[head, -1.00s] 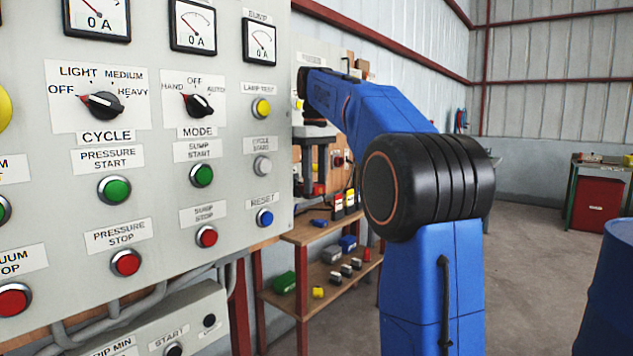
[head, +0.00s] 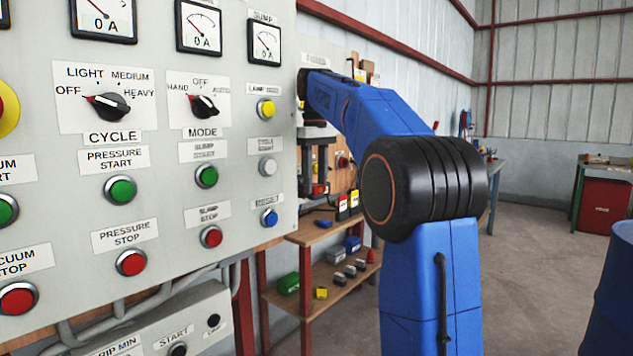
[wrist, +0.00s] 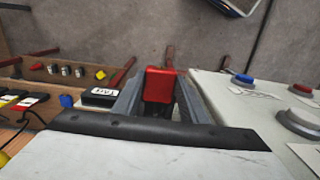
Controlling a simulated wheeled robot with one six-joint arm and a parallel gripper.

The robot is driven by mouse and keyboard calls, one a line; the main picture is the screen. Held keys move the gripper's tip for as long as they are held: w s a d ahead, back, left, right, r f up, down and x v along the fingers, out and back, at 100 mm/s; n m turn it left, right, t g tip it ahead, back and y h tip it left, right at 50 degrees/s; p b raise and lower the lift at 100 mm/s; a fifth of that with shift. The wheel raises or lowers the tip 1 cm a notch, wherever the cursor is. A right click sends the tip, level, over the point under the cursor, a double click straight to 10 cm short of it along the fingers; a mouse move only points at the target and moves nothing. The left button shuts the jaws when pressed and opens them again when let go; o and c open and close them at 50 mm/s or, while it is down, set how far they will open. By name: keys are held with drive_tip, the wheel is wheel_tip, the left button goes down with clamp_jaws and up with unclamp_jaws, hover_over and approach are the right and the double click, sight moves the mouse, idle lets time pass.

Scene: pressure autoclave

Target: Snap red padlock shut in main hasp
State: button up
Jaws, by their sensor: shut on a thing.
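The red padlock (wrist: 158,85) is in the wrist view, between the two grey fingers of my gripper (wrist: 160,100). The fingers are shut on it, and its red body faces the camera. Its shackle cannot be made out. In the head view my gripper (head: 320,172) hangs past the right edge of the control panel, with a bit of red padlock (head: 320,188) low between its fingers. The main hasp cannot be made out in either view.
The grey control panel (head: 225,130) with knobs and buttons stands close left of my gripper. Behind is a wooden shelf (head: 335,285) with small boxes and locks. A blue drum (head: 615,290) stands at the right. The floor between is clear.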

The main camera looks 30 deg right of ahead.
drive_tip(key=shift+w, duration=0.15)
drive_tip(key=o, duration=1.3)
